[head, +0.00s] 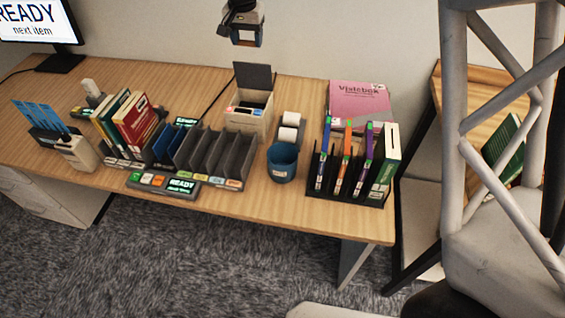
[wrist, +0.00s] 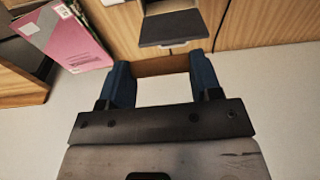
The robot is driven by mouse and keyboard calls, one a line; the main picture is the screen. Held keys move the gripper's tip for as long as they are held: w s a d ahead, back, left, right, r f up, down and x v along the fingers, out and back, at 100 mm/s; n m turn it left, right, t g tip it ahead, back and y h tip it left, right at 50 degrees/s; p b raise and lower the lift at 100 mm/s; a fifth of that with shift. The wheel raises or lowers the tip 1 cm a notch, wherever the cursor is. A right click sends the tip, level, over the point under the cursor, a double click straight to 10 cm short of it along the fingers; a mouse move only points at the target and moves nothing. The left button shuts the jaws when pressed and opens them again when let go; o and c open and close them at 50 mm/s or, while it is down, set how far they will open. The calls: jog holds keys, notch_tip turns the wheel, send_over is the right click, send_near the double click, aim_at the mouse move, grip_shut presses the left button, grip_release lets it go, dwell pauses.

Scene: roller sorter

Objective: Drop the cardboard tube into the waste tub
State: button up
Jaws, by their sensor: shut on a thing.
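My gripper (head: 247,37) hangs in the air at the top of the head view, above and behind the lidded box. In the wrist view its two blue fingers (wrist: 158,85) are apart, with the brown cardboard tube (wrist: 160,66) spanning between them. Only a small brown patch of the tube shows in the head view. The waste tub, apparently the round blue tub (head: 283,168), stands near the desk's front edge, well below and to the right of my gripper. It is not seen in the wrist view.
The beige box (head: 245,122) has its dark lid (head: 252,76) raised. Grey slots (head: 218,160) and books (head: 135,120) are to the left.

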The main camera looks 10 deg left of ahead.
jog(key=s+d+f, duration=1.5)
jog(key=s+f, duration=0.1)
jog(key=s, duration=0.2)
jog(key=shift+d+f, duration=0.2)
jog(key=shift+f, duration=0.2)
jog(key=shift+f, duration=2.8)
jog(key=o, duration=1)
jog(key=shift+c, duration=0.2)
jog(key=shift+r, duration=0.1)
notch_tip(320, 180, up, 8)
jog(key=s, duration=0.1)
jog(key=shift+f, duration=0.2)
